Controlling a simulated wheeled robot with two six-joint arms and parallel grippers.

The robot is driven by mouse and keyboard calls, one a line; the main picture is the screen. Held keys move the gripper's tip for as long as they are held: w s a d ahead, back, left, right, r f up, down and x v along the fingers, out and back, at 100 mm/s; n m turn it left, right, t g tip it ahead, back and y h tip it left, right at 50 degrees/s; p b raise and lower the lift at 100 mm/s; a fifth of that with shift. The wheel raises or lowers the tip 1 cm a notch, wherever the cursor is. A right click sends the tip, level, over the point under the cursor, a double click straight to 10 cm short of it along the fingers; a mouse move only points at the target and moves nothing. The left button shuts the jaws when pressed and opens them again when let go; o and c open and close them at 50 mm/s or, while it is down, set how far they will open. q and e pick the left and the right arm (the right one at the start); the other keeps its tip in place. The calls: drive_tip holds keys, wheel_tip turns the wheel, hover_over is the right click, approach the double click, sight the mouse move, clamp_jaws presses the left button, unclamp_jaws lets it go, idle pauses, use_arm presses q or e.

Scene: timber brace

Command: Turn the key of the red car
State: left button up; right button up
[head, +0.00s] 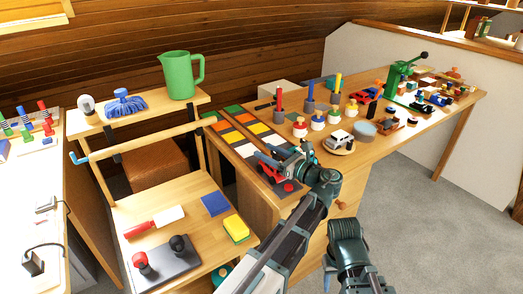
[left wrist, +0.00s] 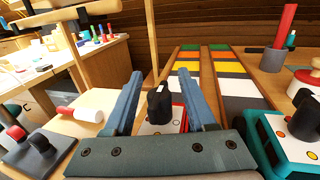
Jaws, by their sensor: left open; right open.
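A red box-like piece (left wrist: 181,115) with a white, dotted top and a black upright knob (left wrist: 158,103) stands between my left gripper's fingers in the left wrist view. Its red body also shows in the head view (head: 268,169), partly hidden by my arm. My left gripper (left wrist: 159,84) is open, one finger on each side of the knob; I cannot tell whether they touch it. In the head view my left gripper (head: 271,158) is low over the bench's near left corner. A red toy car (head: 367,95) sits farther back. Only a right arm joint shows; its gripper is not visible.
A teal box (left wrist: 268,140) with a similar black knob stands right of the gripper. Coloured strips (head: 240,132) lie beyond it. A white toy car (head: 340,140), pegs and a green press (head: 400,78) crowd the bench. A lower shelf at left holds a yellow sponge (head: 237,228).

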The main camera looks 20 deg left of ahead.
use_arm(q)
clamp_jaws()
drive_tip(key=shift+m+t, duration=0.3)
drive_tip(key=shift+t, duration=0.1)
